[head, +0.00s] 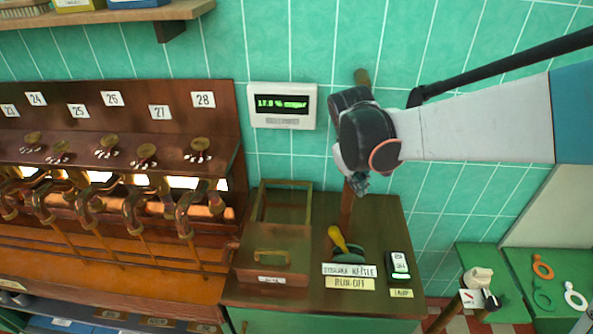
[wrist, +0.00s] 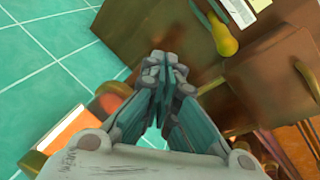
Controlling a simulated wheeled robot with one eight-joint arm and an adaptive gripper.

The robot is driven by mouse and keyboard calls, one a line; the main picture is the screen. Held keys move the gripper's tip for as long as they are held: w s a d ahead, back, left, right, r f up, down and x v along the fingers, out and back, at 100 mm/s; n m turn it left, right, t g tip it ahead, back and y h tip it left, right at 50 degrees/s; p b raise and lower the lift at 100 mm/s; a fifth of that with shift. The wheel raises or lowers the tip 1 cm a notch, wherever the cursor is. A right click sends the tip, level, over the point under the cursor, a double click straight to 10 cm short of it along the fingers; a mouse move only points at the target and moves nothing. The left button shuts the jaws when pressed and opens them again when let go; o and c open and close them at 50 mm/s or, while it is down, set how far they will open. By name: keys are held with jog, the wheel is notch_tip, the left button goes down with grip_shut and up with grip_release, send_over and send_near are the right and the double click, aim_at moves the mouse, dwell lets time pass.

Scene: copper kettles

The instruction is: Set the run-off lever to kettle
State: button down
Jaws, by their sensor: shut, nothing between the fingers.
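The run-off lever has a yellow handle (head: 338,238) on a dark round base. The handle leans up and to the left, over the left part of the white label (head: 349,270), which seems to read "STORAGE KETTLE". A "RUN-OFF" label (head: 350,283) is below it. My gripper (head: 357,186) hangs above and behind the lever, fingertips down, apart from it. In the wrist view my gripper (wrist: 165,62) is shut and empty, and the yellow handle (wrist: 224,40) is at upper right, clear of the fingers.
A wooden box with a handle (head: 270,255) stands left of the lever, with an open frame behind it. A "LAMP" switch (head: 398,265) is at the right. A wall display (head: 282,105) reads about 17.0 % sugar. Several copper taps (head: 183,210) line the left.

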jog(key=s+a+f+n+g+p, duration=0.1)
jog(key=s+a+n, duration=0.1)
jog(key=a+n, duration=0.3)
jog(key=s+a+f+n+g+y+p, duration=0.1)
jog(key=s+a+n, duration=0.1)
jog(key=a+n, duration=0.2)
jog(key=shift+s+a+f+n, duration=0.25)
jog(key=shift+a+f+n, duration=0.15)
jog(key=shift+a, duration=0.3)
notch_tip(320, 180, down, 10)
jog(key=d+b, duration=0.1)
jog(key=b, duration=0.2)
jog(key=shift+w+d, duration=0.2)
jog(key=shift+w, duration=0.1)
jog(key=shift+d+r, duration=0.1)
jog(key=shift+r, duration=0.05)
jog(key=d+r+y+b, duration=0.2)
jog(key=d+y, duration=0.5)
jog(key=d, duration=0.5)
jog(key=shift+s+d+r+y, duration=0.3)
jog(key=shift+s+y, duration=0.05)
jog(key=shift+y, duration=0.05)
